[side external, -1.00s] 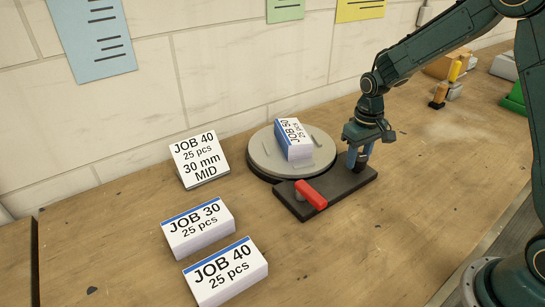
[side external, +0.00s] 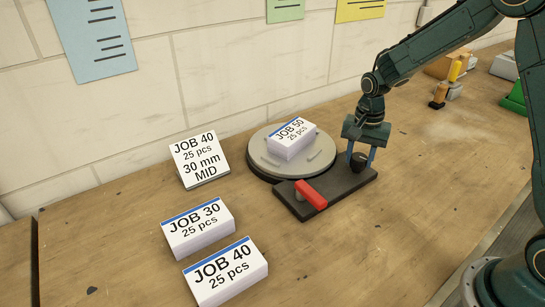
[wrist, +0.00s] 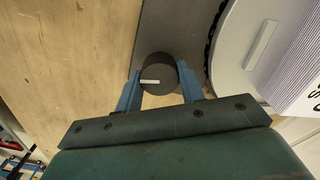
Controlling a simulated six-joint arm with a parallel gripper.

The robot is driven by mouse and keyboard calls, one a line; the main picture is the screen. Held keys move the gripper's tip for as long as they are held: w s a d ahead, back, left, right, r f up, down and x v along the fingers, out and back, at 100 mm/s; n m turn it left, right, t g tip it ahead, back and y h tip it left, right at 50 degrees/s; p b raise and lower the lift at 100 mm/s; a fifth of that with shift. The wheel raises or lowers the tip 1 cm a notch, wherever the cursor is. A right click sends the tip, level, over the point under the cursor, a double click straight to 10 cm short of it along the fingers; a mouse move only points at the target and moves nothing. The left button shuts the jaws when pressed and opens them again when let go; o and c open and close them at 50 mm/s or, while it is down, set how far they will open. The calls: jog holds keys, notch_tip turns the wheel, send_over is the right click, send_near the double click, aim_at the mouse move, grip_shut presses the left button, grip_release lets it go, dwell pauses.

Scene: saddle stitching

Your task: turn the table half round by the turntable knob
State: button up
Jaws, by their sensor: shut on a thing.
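The turntable (side external: 262,163) is a round grey disc on a dark base plate (side external: 330,197). A white stack with a blue band, labelled JOB 50 (side external: 291,139), lies on it, its label reading upright in the side view. The black turntable knob (side external: 358,161) stands on the right part of the base. My gripper (side external: 360,158) points down over the knob, its blue fingers on either side of it. In the wrist view the knob (wrist: 158,73) with a white mark sits between the fingertips (wrist: 160,78). My gripper is shut on the knob.
A red lever (side external: 311,194) sits on the front of the base. A JOB 40 card (side external: 201,158) stands left of the turntable. JOB 30 (side external: 199,227) and JOB 40 (side external: 226,272) stacks lie in front. The bench at front right is clear.

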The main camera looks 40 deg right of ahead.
aim_at(360, 156)
jog(key=shift+m, duration=1.5)
jog(key=o, duration=1)
jog(key=shift+c, duration=0.2)
notch_tip(360, 156, up, 14)
jog(key=shift+s, duration=0.1)
